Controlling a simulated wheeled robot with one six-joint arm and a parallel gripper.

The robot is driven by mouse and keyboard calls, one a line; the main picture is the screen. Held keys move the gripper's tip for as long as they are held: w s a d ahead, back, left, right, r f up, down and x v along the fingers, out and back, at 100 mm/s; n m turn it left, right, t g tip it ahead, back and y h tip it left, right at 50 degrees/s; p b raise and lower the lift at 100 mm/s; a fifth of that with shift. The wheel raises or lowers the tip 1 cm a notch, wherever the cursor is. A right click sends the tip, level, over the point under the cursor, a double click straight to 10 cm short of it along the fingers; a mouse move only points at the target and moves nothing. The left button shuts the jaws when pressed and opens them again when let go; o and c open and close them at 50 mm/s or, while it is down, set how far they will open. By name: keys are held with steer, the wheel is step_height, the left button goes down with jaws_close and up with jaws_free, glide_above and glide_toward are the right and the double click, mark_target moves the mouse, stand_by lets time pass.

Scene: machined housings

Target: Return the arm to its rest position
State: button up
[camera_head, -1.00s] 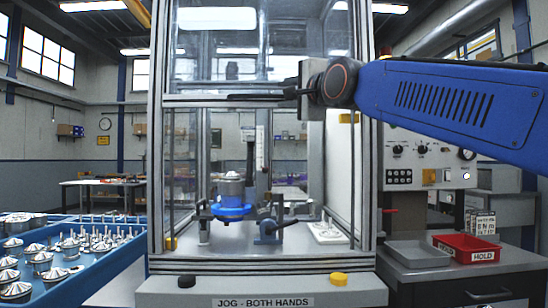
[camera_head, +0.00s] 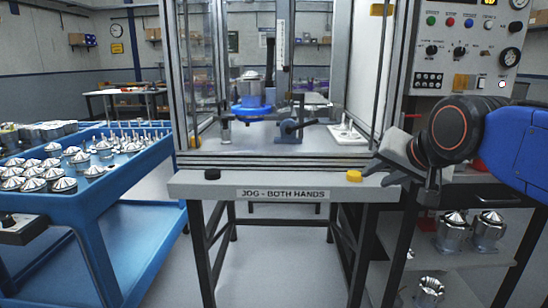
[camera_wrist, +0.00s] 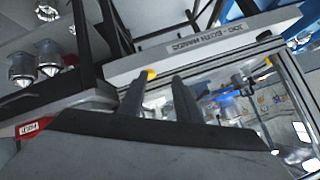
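My blue arm (camera_head: 520,150) comes in from the right in the head view. My gripper (camera_head: 383,182) is in front of the machine's right front corner, near the yellow button, and touches nothing that I can make out. In the wrist view my gripper (camera_wrist: 162,80) shows two dark fingers spread apart with nothing between them. A metal housing (camera_head: 252,88) sits upright in a blue ring fixture (camera_head: 252,106) inside the machine. The fixture also shows in the wrist view (camera_wrist: 226,97).
The machine's front ledge (camera_head: 285,191) has a black button (camera_head: 212,174) and a yellow button (camera_head: 354,176). A blue cart (camera_head: 95,205) with several housings stands left. Housings (camera_head: 488,228) stand on a shelf at lower right. A red HOLD bin (camera_wrist: 30,128) shows in the wrist view.

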steer(key=s+d+f+n+g, duration=0.2)
steer(key=s+f, duration=0.7)
steer(key=f, duration=0.2)
steer(key=s+d+f+n+g+h, duration=0.1)
steer(key=s+d+f+n+g, duration=0.1)
steer(key=s+f, duration=0.7)
step_height(320, 180, down, 4)
steer(key=shift+d+r+n+g, duration=0.2)
steer(key=shift+d+n+g, duration=0.2)
steer(key=shift+d+g, duration=0.35)
